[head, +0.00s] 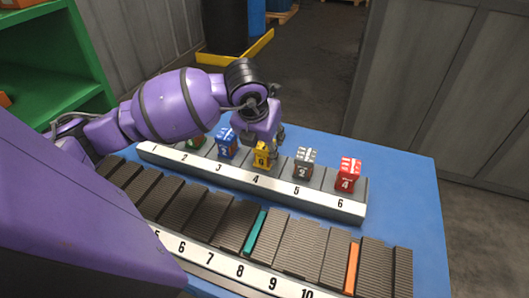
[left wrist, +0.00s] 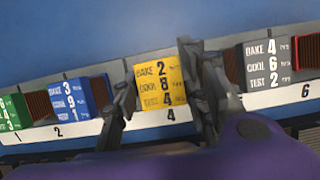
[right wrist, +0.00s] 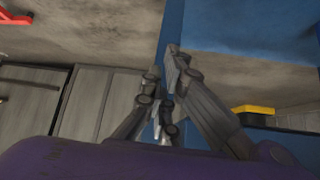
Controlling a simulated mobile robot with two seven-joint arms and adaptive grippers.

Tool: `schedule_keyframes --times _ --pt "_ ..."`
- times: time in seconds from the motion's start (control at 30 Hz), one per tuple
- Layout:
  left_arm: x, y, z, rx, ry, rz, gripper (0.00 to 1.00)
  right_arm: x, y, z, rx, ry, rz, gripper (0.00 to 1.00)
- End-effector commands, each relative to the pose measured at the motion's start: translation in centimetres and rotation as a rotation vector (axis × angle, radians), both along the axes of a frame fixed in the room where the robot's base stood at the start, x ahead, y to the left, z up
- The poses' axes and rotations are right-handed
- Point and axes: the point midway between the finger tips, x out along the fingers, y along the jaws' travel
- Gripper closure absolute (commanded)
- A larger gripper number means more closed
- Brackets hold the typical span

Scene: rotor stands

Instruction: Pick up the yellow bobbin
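The yellow bobbin (head: 262,155) stands in the numbered back rack (head: 328,203), just behind the label 4. In the left wrist view the yellow bobbin (left wrist: 160,83) shows a face marked BAKE 2, COOL 8, TEST 4. My left gripper (head: 272,135) reaches down over it from above. In the left wrist view the left gripper (left wrist: 163,85) is open, one finger on each side of the bobbin. I cannot tell whether the fingers touch it. My right gripper (right wrist: 163,85) shows only in its wrist view. Its fingertips are close together with nothing seen between them.
In the same rack are a green bobbin (head: 194,142), a blue bobbin (head: 227,143), a grey bobbin (head: 304,161) and a red bobbin (head: 347,174). A longer ridged rack (head: 300,245) lies in front. The blue table (head: 400,190) is bare at the right.

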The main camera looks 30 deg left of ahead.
Motion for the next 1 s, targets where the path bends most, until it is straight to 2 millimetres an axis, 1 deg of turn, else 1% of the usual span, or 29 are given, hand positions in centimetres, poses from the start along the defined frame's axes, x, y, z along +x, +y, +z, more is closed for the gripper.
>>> schedule_keyframes --times 0.03,0.2,0.23,0.27,0.5,0.67,0.73,0.83,0.93,1.0 --pt "0.0 0.0 0.0 0.000 0.000 0.000 0.71 0.0 0.0 0.0 0.000 0.001 0.000 1.00" --pt "0.0 0.0 0.0 0.000 0.000 0.000 0.93 -0.1 0.0 0.0 -0.001 0.002 -0.001 1.00" --pt "0.0 0.0 0.0 0.000 0.000 0.000 0.97 -0.2 0.0 0.0 -0.001 0.002 -0.001 1.00" --pt "0.0 0.0 0.1 0.000 -0.002 0.000 0.98 -0.2 -0.1 0.0 -0.001 0.002 -0.001 1.00" --pt "0.1 0.0 0.2 0.001 -0.003 0.000 0.99 -0.2 -0.1 -0.1 -0.002 0.003 -0.001 1.00" --pt "0.1 0.1 1.0 0.002 -0.004 0.000 0.99 -0.5 -0.1 -0.4 -0.002 0.009 -0.002 1.00" --pt "0.1 0.0 1.7 0.002 -0.003 -0.001 0.99 -0.6 -0.2 -0.6 -0.003 0.012 -0.003 1.00" --pt "0.1 0.0 3.3 0.002 -0.005 -0.001 0.99 -0.9 -0.4 -1.0 -0.006 0.017 -0.004 1.00" --pt "-1.8 0.2 5.4 0.004 -0.005 -0.002 0.99 -0.6 -0.6 -0.7 -0.009 0.009 -0.007 1.00" --pt "-3.2 0.3 7.2 0.007 -0.007 -0.001 0.99 -0.4 -0.6 -0.5 -0.010 0.005 -0.007 1.00"
